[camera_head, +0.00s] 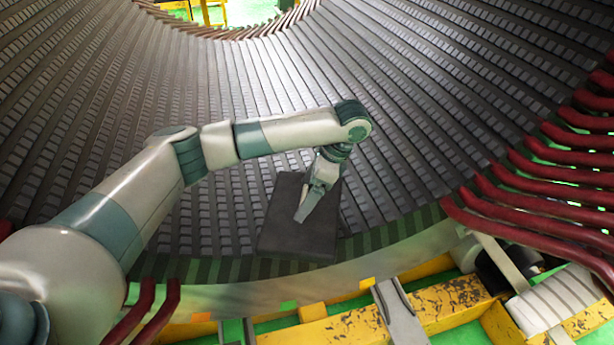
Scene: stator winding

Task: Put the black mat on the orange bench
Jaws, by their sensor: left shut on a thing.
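The black mat (287,236) is a dark, flat, roughly rectangular piece at the middle of the view. It lies over or just above the lower edge of the slotted stator wall. My left gripper (306,208) reaches in from the left and points down over the mat, shut on it. The fingers hide part of the mat's upper middle. Whether the mat touches the stator cannot be told. My right gripper is not in view. A yellow-orange, worn frame (350,330) runs along the bottom; I cannot tell whether it is the orange bench.
The grey slotted stator (440,110) curves across most of the view. Several dark red bars (540,212) stick out on the right, and a few more (160,312) at the lower left. A grey bracket (398,312) and a white cylinder (556,300) stand at the bottom.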

